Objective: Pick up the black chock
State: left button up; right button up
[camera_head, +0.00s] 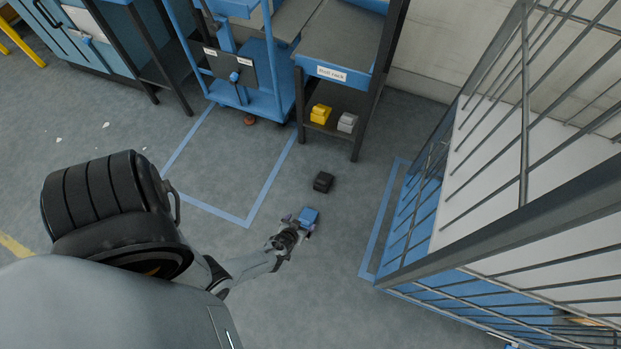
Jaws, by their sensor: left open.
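The black chock (323,182) lies on the grey floor, in front of the roll rack and a little right of the picture's middle. My left gripper (302,224) is open, below and slightly left of the black chock in the picture, and apart from it. A blue block (310,215) shows at the left gripper's fingertips. I cannot tell whether it lies on the floor below them or between them. My right gripper is not in view.
The roll rack (331,72) holds a yellow chock (320,114) and a grey chock (347,122) on its low shelf. A blue cart (263,78) stands left of it. A barred cage (440,255) stands at the right. Floor around the black chock is clear.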

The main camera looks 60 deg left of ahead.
pick_arm(q)
jog(key=w+d+r+m+h, duration=0.15)
jog(key=w+r, duration=0.25)
jog(key=r, duration=0.5)
jog(key=w+d+r+m+h, duration=0.1)
jog(key=w+r+m+h, duration=0.2)
jog(key=r, duration=0.6)
jog(key=s+d+r+m+g, duration=0.1)
jog(key=s+d+r+m, duration=0.2)
jog(key=r, duration=0.4)
jog(key=s+d+r+g+p, duration=0.1)
jog(key=s+d+r, duration=0.1)
jog(key=d+r, duration=0.35)
jog(key=s+d+r+m+g, duration=0.1)
jog(key=s+d+r+m, duration=0.15)
jog(key=r, duration=0.65)
notch_tip(320, 180, up, 64)
jog(key=p, duration=6.4)
jog(key=shift+s+n+h, duration=0.15)
jog(key=shift+n+h, duration=0.15)
jog(key=shift+h, duration=0.15)
